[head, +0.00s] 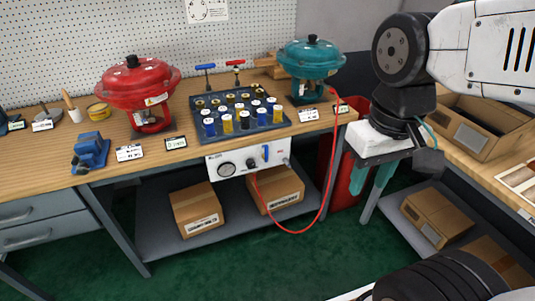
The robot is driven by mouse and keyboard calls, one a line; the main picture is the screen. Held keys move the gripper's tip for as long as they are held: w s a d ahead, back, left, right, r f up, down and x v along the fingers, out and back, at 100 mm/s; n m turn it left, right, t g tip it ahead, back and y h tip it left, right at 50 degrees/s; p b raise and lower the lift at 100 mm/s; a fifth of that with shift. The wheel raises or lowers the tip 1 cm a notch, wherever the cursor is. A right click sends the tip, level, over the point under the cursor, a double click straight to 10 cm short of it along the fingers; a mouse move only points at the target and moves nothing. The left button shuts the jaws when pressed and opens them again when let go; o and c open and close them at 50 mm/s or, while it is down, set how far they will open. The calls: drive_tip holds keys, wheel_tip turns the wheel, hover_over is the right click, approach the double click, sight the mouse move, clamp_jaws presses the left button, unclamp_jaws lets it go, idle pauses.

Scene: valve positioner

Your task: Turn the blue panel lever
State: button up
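The white control panel (237,165) is mounted under the front edge of the wooden bench. It has a round gauge, a black knob (251,163) and a small blue panel lever (265,152) near its right end. The lever stands about upright. My gripper (367,187) hangs at the right of the head view, with teal fingers pointing down. It is well right of the panel and apart from it. The fingers are spread with a gap between them, and nothing shows in the gap.
A red hose (324,190) loops from the panel up to the bench's right end. A red bin (341,165) stands between bench and gripper. Red (139,88) and teal (311,62) actuators and a tray of cartridges (216,133) stand on top. Boxes (197,208) lie below.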

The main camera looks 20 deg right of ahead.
drive_tip(key=w+f+g, duration=0.2)
drive_tip(key=w+f, duration=0.2)
drive_tip(key=f, duration=0.2)
drive_tip(key=t+y, duration=0.1)
drive_tip(key=t, duration=1.9)
approach(267, 150)
drive_tip(key=w, duration=0.2)
drive_tip(key=shift+n, duration=0.4)
drive_tip(key=w, duration=0.6)
drive_tip(key=shift+w+a, duration=0.25)
drive_tip(key=shift+w, duration=0.15)
clamp_jaws()
